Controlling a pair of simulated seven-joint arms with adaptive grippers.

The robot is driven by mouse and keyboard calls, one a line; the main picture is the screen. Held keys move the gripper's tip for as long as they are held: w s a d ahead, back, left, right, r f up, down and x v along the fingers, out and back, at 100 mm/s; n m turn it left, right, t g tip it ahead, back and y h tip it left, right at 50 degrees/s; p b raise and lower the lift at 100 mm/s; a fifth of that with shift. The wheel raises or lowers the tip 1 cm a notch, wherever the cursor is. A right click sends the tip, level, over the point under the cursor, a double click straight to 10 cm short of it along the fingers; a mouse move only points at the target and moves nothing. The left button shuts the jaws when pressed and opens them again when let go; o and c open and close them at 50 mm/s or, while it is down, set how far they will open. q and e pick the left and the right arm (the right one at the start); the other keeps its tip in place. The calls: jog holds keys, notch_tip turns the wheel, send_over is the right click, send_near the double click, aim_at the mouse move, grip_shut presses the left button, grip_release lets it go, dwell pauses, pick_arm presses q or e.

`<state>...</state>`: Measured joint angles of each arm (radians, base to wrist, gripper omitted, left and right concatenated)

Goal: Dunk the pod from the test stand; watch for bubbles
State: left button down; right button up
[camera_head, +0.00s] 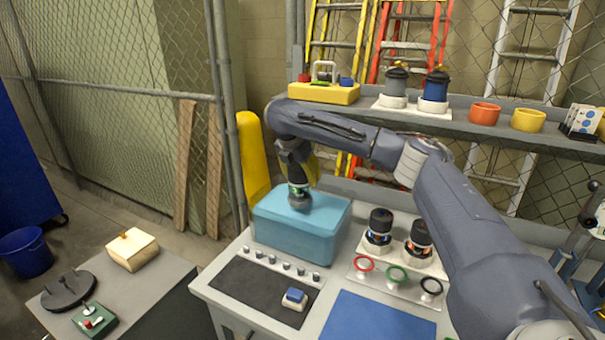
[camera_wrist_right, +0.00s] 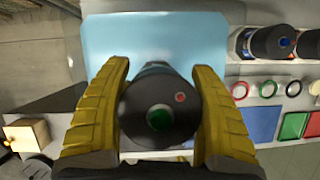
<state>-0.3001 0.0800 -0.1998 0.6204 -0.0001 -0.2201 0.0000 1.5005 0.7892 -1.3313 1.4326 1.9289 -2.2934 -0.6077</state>
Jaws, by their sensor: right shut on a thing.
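My right gripper (camera_head: 297,176) reaches over the light blue tank (camera_head: 285,238) on the bench, pointing down. In the right wrist view its yellow fingers (camera_wrist_right: 160,108) are shut on the sides of a dark cylindrical pod (camera_wrist_right: 150,122). The pod's near end has a green spot and a small red spot. In the head view the pod's rounded lower end is at the tank's top surface; I cannot tell whether it dips in. The tank also shows behind the pod in the right wrist view (camera_wrist_right: 110,45). No bubbles can be made out. My left gripper is not in view.
Two dark capped units (camera_head: 379,228) stand on a white base right of the tank. Red, green and black rings (camera_head: 397,276) lie before them. A blue mat (camera_head: 378,318) is at the front. A shelf (camera_head: 460,125) with pots and canisters runs behind.

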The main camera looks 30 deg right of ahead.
aim_at(303, 195)
dwell(0.4)
jog(key=shift+f, duration=0.85)
jog(key=shift+f, duration=0.15)
jog(key=shift+f, duration=0.75)
jog(key=shift+f, duration=0.85)
jog(key=shift+f, duration=0.25)
jog(key=shift+f, duration=0.7)
jog(key=shift+f, duration=0.1)
